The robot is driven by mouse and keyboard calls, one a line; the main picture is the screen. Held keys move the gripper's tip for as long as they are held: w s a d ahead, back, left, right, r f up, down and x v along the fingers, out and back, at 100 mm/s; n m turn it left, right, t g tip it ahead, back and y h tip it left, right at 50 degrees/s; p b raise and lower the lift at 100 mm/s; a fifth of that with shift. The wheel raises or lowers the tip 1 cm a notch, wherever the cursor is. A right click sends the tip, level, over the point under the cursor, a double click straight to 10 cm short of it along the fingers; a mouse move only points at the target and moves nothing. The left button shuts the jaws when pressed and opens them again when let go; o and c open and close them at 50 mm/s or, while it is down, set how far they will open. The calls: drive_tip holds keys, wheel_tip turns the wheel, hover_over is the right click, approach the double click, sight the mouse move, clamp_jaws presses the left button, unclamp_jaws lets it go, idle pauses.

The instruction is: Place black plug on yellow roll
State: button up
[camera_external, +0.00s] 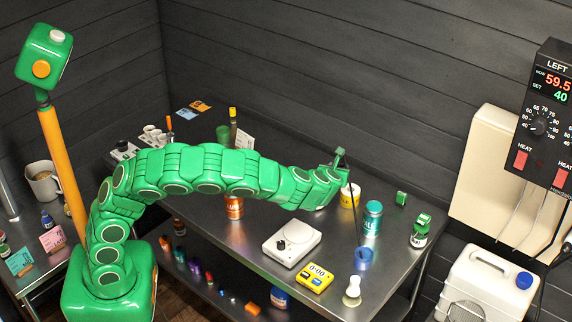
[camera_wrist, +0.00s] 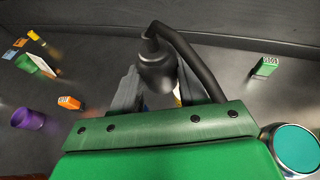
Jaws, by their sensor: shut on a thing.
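The black plug (camera_wrist: 157,70) is a dark, rounded piece with a thick black cable (camera_wrist: 195,60) curving off to the right. My gripper (camera_wrist: 157,88) is shut on the plug between its two dark fingers. In the external view my gripper (camera_external: 340,160) is at the end of the green arm, raised above the table. The yellow roll (camera_external: 350,196), with a pale band on its side, stands on the table just below and right of my gripper. It is partly hidden by the arm. Only a small yellow and white patch shows between the fingers in the wrist view.
A teal can (camera_external: 372,218) stands close right of the yellow roll. A green block (camera_external: 401,198) and a green-capped jar (camera_external: 420,231) are farther right. A thin dark line runs down toward a blue cup-like piece (camera_external: 362,259). A white scale (camera_external: 292,242) and yellow timer (camera_external: 314,278) sit in front.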

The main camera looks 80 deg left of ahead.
hover_over(350, 193)
drive_tip(key=shift+s+f, duration=0.15)
drive_tip(key=shift+f, duration=4.4)
drive_tip(key=shift+f, duration=0.15)
drive_tip(key=o, duration=1.1)
drive_tip(key=shift+d+r, duration=0.15)
drive_tip(key=shift+r, duration=0.1)
drive_tip(key=v, duration=1.1)
drive_tip(key=shift+s+d, duration=0.15)
drive_tip(key=shift+d, duration=0.05)
